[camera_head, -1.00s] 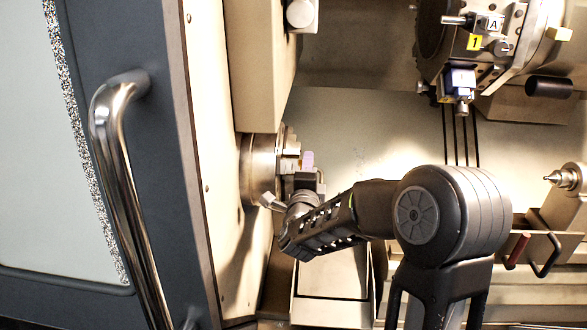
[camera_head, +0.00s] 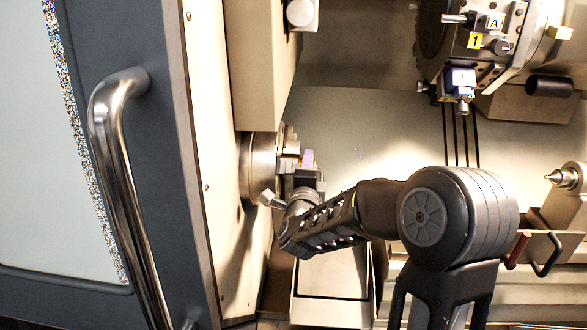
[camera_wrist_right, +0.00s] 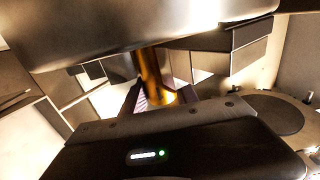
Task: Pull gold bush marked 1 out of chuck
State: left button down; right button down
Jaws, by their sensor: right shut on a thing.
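The chuck (camera_head: 260,168) is a grey metal cylinder at the left inside the machine, with stepped jaws on its right face. My right gripper (camera_head: 307,163) is right beside the jaws. In the right wrist view the gold bush (camera_wrist_right: 151,72) runs between the chuck jaws and my right gripper (camera_wrist_right: 153,97), which is shut on its near end. I cannot tell how deep the bush sits in the chuck. The mark on the bush does not show, and in the head view the bush is hidden. My left gripper is out of view.
A tool turret (camera_head: 500,45) with a yellow tag marked 1 hangs at the upper right. The tailstock centre (camera_head: 562,178) points left at the right edge. The open door with its chrome handle (camera_head: 125,170) fills the left.

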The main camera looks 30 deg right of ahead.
jog(key=shift+s+d+r, duration=0.1)
jog(key=shift+d, duration=0.05)
dwell(0.4)
jog(key=s+d+b, duration=0.4)
jog(key=s+d, duration=0.1)
jog(key=d, duration=0.2)
dwell(1.1)
jog(key=shift+s, duration=0.15)
dwell(0.4)
